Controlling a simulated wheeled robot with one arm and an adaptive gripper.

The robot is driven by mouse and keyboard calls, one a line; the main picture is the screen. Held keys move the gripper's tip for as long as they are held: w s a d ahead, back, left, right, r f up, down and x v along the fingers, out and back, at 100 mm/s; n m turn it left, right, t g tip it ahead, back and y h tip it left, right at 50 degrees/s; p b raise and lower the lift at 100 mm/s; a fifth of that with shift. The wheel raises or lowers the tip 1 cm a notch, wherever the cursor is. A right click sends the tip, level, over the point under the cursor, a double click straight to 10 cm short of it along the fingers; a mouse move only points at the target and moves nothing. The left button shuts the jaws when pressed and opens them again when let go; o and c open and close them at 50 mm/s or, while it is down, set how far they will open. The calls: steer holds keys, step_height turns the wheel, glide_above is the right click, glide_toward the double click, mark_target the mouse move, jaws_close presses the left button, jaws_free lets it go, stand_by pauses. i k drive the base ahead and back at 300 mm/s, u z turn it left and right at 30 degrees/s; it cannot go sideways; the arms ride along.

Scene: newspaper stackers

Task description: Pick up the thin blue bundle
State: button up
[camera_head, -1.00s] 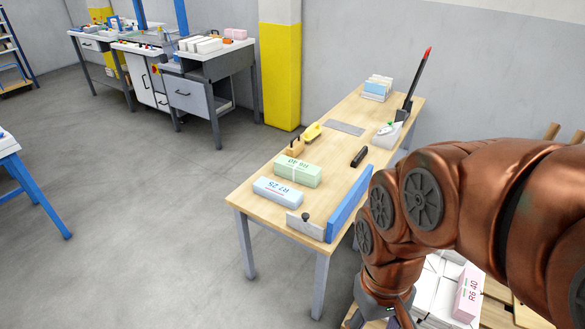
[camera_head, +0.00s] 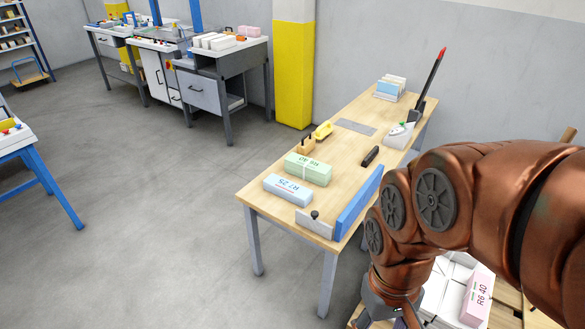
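The thin blue bundle (camera_head: 287,189), a pale blue block with R7 25 printed on it, lies on the near left end of the wooden table (camera_head: 262,201). A thicker green bundle (camera_head: 308,169) marked R6 40 lies just behind it, with a pale band around it. My arm hangs at the right side of the picture. The wrist end of my gripper (camera_head: 395,310) is low at the bottom edge, below and to the right of the table's near end. Its fingers are mostly cut off or hidden, so I cannot tell their state.
A blue fence (camera_head: 359,203) and a metal stop with a black knob (camera_head: 315,217) stand at the table's near right. A black tool (camera_head: 370,156) lies mid-table. A pink bundle (camera_head: 477,299) and white bundles are below my arm.

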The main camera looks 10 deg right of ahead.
mark_target(297, 195)
steer(key=z, duration=0.1)
steer(key=k, duration=0.45)
steer(key=u, duration=1.35)
steer(key=i, duration=1.6)
steer(key=z, duration=0.8)
steer(key=i, duration=0.45)
steer(key=z, duration=0.6)
